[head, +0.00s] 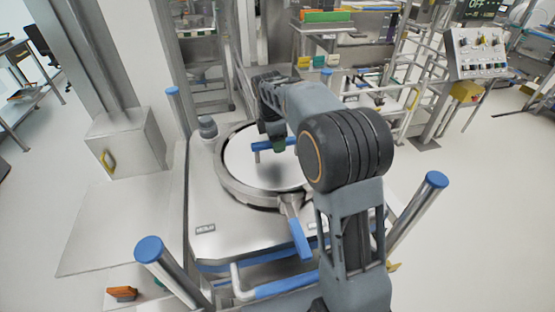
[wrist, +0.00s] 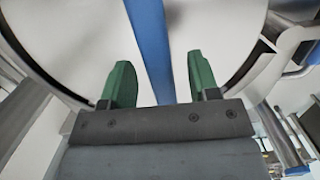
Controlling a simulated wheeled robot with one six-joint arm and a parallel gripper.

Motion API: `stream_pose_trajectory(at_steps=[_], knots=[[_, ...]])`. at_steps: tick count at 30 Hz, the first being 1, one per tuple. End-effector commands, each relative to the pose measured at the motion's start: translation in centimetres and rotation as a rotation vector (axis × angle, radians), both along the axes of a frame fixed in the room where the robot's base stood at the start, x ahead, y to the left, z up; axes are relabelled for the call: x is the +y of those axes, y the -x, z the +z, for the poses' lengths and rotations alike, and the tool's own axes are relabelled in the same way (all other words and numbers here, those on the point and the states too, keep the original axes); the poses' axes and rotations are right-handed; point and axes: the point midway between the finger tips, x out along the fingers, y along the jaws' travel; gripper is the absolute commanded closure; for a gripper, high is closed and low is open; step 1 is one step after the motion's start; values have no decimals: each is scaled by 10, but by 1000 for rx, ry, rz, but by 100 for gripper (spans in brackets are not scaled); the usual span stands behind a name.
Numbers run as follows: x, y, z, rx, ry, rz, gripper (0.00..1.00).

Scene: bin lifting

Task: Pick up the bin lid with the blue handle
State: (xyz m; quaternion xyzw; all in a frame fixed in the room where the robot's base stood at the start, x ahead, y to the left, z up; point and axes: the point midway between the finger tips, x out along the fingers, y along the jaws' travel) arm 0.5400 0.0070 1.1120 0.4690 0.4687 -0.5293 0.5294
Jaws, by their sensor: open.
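The bin lid (head: 243,168) is a round, pale metal disc set in a ring on top of the bin in the head view. Its blue handle (head: 262,146) is a bar standing across the lid, partly hidden behind my arm. In the wrist view the blue handle (wrist: 152,50) runs between my two green fingers, with the lid (wrist: 75,45) behind it. My gripper (wrist: 157,80) is open, with a finger on each side of the handle and gaps between. In the head view my gripper (head: 278,146) is mostly hidden by the arm, close to the handle.
A clamp lever with a blue grip (head: 300,238) sticks out from the ring at the front. Blue-capped posts (head: 150,250) stand around the bin, with another at the right (head: 436,180). A control panel (head: 477,52) stands at the back right. Open floor lies at the right.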

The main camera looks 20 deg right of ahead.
Motion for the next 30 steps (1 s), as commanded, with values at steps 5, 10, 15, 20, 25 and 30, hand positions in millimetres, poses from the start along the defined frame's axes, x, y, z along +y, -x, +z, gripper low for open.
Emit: stream_pose_trajectory(at_steps=[5,10,15,20,25,30], knots=[[-4,1,-23,3,0,0,45],[-5,1,-34,0,0,0,45],[-5,1,-36,0,0,0,45],[-5,1,-35,0,0,0,45],[-5,1,-36,0,0,0,45],[-5,1,-37,0,0,0,52]])
